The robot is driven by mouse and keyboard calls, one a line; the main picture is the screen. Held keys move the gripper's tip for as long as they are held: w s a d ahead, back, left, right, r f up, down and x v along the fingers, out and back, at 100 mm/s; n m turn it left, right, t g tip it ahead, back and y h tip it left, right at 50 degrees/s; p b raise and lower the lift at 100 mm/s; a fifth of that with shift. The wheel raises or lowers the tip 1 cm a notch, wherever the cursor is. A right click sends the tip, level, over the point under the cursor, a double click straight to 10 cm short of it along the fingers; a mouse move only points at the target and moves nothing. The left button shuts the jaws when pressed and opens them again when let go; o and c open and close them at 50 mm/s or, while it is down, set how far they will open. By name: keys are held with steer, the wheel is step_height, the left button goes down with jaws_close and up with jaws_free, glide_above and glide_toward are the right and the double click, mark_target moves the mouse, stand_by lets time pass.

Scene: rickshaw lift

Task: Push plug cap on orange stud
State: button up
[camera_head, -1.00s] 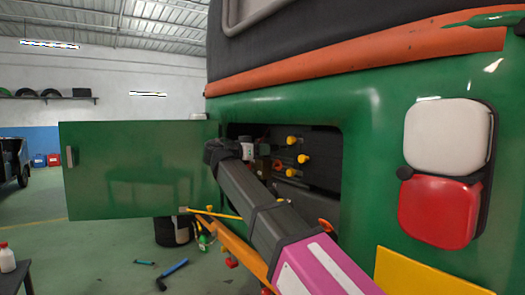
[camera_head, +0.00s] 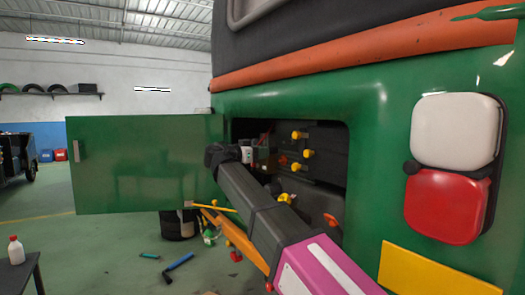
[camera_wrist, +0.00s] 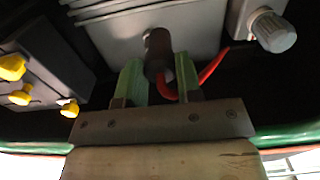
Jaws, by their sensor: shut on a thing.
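The plug cap (camera_wrist: 158,45) is a dark cylinder with a red wire at its lower end. In the wrist view it stands between the green fingers of my gripper (camera_wrist: 157,68), which is shut on it. Its far end meets or lies just before a grey ribbed engine block (camera_wrist: 195,22); I cannot tell whether they touch. I cannot make out the orange stud for certain; the cap may hide it. In the head view my gripper (camera_head: 256,156) is inside the open bay of the green vehicle, and the cap is too small to tell there.
Several yellow knobs (camera_wrist: 20,97) sit on a dark box to the left in the wrist view. A grey knurled knob (camera_wrist: 271,31) is at the right. The open green door (camera_head: 145,165) stands left of the bay, whose edges (camera_head: 348,150) surround my arm.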

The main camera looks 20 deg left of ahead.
steer(key=w+a+f, duration=0.1)
steer(key=a+f, duration=0.2)
steer(key=f, duration=0.1)
steer(key=shift+a+f, duration=0.35)
steer(key=shift+f, duration=0.05)
stand_by(0.5)
steer(key=shift+x, duration=3.65)
stand_by(3.0)
